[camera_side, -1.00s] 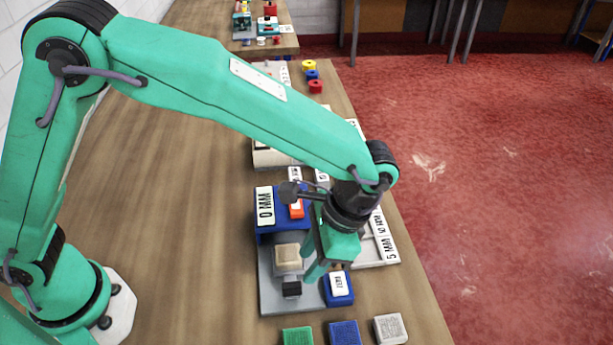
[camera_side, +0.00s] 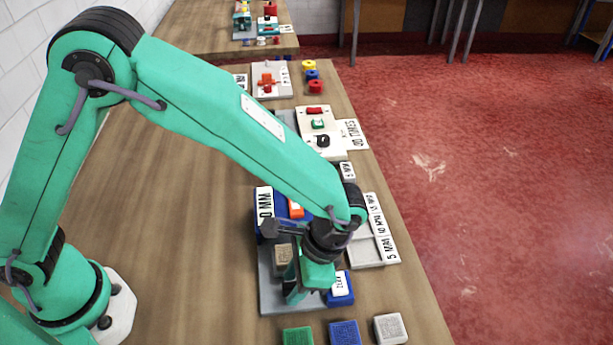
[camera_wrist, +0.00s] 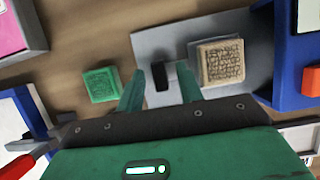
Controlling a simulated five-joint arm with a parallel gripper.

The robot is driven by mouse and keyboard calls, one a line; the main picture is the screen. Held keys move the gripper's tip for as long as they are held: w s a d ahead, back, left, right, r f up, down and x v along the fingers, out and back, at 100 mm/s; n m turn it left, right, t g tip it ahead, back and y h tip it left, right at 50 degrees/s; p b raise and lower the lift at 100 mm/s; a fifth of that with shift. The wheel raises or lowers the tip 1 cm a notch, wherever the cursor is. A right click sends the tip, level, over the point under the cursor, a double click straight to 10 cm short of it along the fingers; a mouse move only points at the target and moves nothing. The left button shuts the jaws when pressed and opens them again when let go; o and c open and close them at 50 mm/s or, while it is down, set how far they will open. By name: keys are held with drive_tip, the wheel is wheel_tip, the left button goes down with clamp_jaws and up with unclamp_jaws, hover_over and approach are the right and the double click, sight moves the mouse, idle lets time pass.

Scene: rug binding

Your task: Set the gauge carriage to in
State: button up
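The gauge has a grey base plate (camera_side: 266,287) and a blue housing with a "0 MM" sign (camera_side: 265,204). A beige textured block (camera_side: 283,255) sits on the plate; it also shows in the wrist view (camera_wrist: 218,61). A black upright tab (camera_wrist: 160,76) stands beside the block, which I take to be the carriage's handle. My gripper (camera_wrist: 161,72) is open, with one green finger on each side of the tab and small gaps visible. In the side view my gripper (camera_side: 297,293) is low over the plate and hides the tab.
A blue block marked "ZERO" (camera_side: 341,290) is close to my gripper's right. Green (camera_side: 297,336), blue (camera_side: 345,333) and grey (camera_side: 390,329) samples lie in front. A white tray labelled in millimetres (camera_side: 370,255) is to the right. The table's left part is clear.

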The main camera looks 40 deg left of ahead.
clamp_jaws()
drive_tip(key=shift+w+a, duration=1.65)
drive_tip(key=shift+w, duration=0.05)
unclamp_jaws()
drive_tip(key=v, duration=0.8)
